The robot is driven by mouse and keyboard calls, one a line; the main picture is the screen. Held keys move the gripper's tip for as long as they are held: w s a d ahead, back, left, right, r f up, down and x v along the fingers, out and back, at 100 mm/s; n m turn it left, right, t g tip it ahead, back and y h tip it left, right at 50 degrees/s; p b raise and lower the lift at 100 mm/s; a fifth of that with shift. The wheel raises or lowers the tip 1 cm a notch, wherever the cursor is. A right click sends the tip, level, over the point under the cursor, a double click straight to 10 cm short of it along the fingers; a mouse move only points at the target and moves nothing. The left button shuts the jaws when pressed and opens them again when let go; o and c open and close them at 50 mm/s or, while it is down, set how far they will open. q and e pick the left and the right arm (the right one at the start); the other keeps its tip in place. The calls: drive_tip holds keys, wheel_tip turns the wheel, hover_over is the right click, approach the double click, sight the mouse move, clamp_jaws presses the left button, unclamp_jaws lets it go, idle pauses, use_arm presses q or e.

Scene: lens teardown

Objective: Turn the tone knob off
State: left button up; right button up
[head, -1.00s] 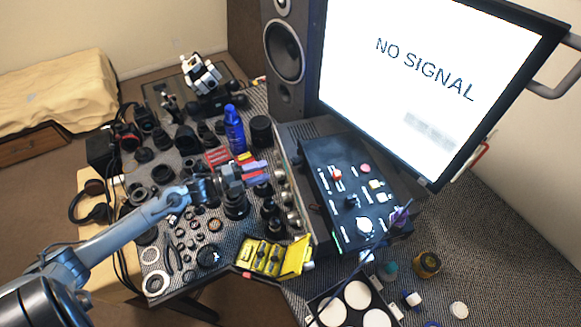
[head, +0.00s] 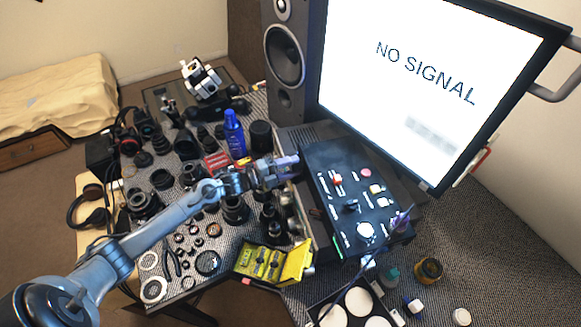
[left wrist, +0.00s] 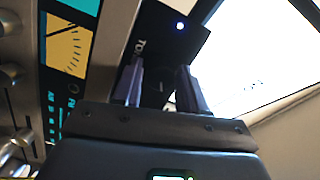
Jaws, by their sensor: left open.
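A black control box (head: 322,178) with several knobs and buttons stands right of centre in the head view. In the left wrist view a dark panel (left wrist: 150,22) carries partly hidden lettering that starts "TO" and a lit blue-white light (left wrist: 180,26). I cannot make out which control is the tone knob; my fingers may hide it. My left gripper (head: 290,166) is at the box's left edge in the head view. In the left wrist view its open fingers (left wrist: 160,82) overlap the dark panel, with nothing seen held between them. Contact cannot be told. My right gripper is not in view.
A silver-fronted unit with knobs and a yellow meter (left wrist: 68,45) is close at left in the wrist view. A speaker (head: 284,60) and monitor (head: 430,80) stand behind. A blue bottle (head: 234,134), several lenses and a yellow case (head: 262,262) crowd the table.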

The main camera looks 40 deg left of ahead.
use_arm(q)
drive_tip(key=c, duration=0.8)
drive_tip(key=shift+o, duration=0.2)
